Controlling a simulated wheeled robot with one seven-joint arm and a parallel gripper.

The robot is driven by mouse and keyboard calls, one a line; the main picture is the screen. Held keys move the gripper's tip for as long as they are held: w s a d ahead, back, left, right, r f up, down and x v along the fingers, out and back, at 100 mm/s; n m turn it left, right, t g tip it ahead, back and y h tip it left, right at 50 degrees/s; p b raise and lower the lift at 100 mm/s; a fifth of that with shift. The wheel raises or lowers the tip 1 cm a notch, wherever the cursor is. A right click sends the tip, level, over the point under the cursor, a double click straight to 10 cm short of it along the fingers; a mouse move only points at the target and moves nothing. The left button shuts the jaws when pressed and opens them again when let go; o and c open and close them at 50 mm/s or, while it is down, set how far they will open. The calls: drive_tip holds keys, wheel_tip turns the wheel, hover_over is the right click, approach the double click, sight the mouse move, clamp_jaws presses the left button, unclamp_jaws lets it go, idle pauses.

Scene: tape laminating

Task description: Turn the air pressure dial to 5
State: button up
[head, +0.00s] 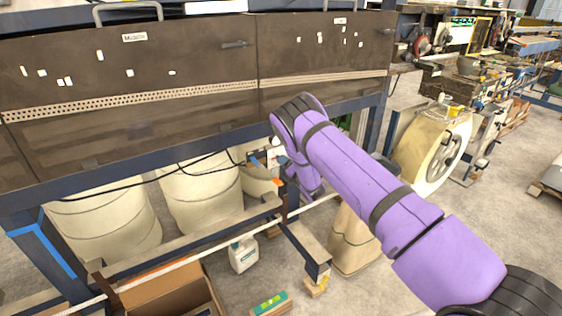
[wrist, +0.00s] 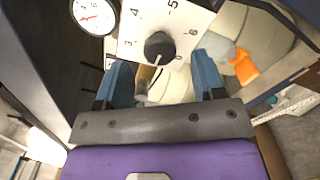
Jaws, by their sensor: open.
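The air pressure dial (wrist: 159,47) is a round black knob on a white panel (wrist: 135,28) in the wrist view. Printed numbers ring it: 3 at left, 4 at upper left, 5 above and slightly right, 6 at right. Which number the knob points to is too small to tell. My gripper (wrist: 163,76) is open, its two blue fingers spread left and right just below the knob in the picture, with nothing clearly held. Contact with the knob cannot be told. In the head view my purple arm reaches under the machine and largely hides the gripper.
A round gauge (wrist: 93,14) with a red needle sits left of the panel. An orange-tipped fitting (wrist: 243,67) is at right. In the head view, a blue machine frame (head: 372,125), dark cables and pale drums (head: 200,197) surround the arm. A white jug (head: 243,254) stands on the floor.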

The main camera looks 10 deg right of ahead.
drive_tip(key=shift+x, duration=2.2)
drive_tip(key=c, duration=0.9)
